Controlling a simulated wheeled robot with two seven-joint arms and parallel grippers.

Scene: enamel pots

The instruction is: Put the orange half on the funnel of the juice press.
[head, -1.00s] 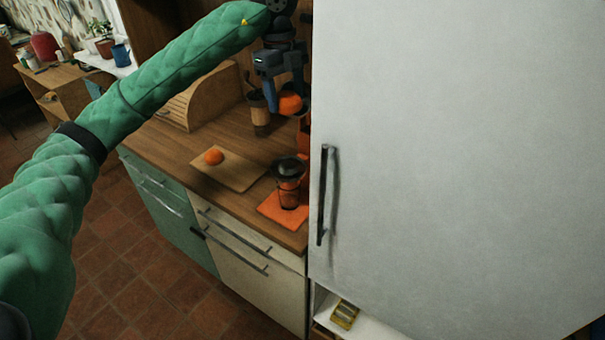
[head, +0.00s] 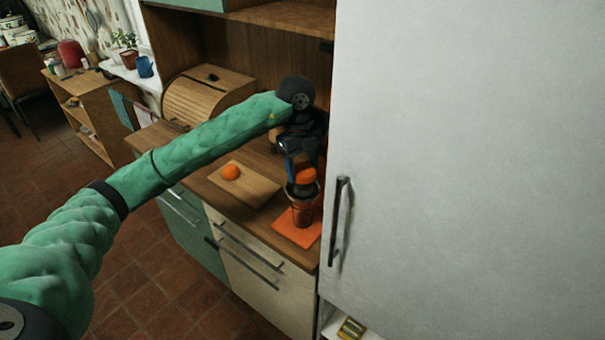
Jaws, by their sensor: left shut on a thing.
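My left gripper (head: 302,164) points down and is shut on an orange half (head: 307,175). It holds the orange half just above a dark, cup-like top, the funnel (head: 301,190), of the juice press (head: 302,211). The press has a clear brownish body and stands upright on an orange mat (head: 290,233). I cannot tell whether the orange half touches the funnel. Another orange piece (head: 231,172) lies on a wooden cutting board (head: 255,190) to the left. My right gripper is not in view.
A large white fridge (head: 470,150) with a dark handle (head: 340,220) stands close to the right of the press. A wooden roll-top bread box (head: 205,95) is at the back of the wooden counter. The counter's front edge lies close before the mat.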

